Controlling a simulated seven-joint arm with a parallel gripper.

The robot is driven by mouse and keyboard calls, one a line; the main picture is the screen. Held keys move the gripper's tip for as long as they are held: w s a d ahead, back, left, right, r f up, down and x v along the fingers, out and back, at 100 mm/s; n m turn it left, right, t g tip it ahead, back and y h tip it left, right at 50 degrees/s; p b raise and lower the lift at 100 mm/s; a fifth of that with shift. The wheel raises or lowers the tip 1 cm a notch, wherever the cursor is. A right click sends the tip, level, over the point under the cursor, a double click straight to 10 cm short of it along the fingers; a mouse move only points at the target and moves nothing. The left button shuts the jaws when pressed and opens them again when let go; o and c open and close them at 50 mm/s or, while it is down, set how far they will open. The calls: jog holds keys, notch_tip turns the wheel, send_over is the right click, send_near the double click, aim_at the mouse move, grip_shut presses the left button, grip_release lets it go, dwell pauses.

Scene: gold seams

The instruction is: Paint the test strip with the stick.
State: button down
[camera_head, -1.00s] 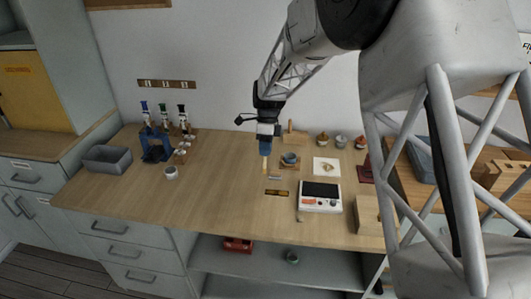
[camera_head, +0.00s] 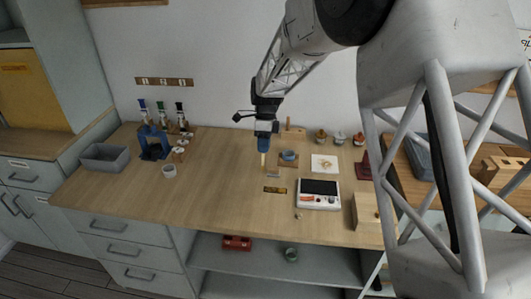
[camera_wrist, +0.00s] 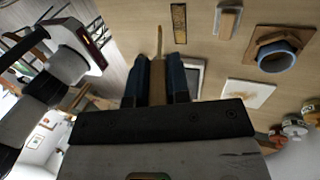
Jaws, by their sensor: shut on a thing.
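My gripper (camera_head: 263,148) is shut on a thin, light wooden stick (camera_wrist: 158,75), which points down above the middle of the workbench. Its tip also shows below the fingers in the head view (camera_head: 263,160). A small dark strip with gold marks (camera_head: 275,190) lies flat on the bench, nearer the front edge than the stick; it also shows in the wrist view (camera_wrist: 179,23). I cannot tell for sure that it is the test strip. The stick appears apart from it. A blue cup (camera_head: 289,156) on a wooden stand is right of my gripper.
A white scale (camera_head: 318,194), white sheet (camera_head: 324,163) and several small jars stand to the right. A bottle rack (camera_head: 154,143) and grey bin (camera_head: 103,157) stand left. The centre-left bench is clear.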

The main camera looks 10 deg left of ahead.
jog(key=shift+f, duration=0.1)
notch_tip(320, 180, down, 7)
dwell(0.8)
jog(key=shift+f, duration=0.9)
dwell(1.2)
jog(key=shift+d, duration=0.15)
jog(key=shift+d+r, duration=0.1)
jog(key=shift+d, duration=0.25)
jog(key=shift+d, duration=0.15)
jog(key=shift+d, duration=0.35)
jog(key=shift+d, duration=0.1)
dwell(0.3)
jog(key=shift+d, duration=0.35)
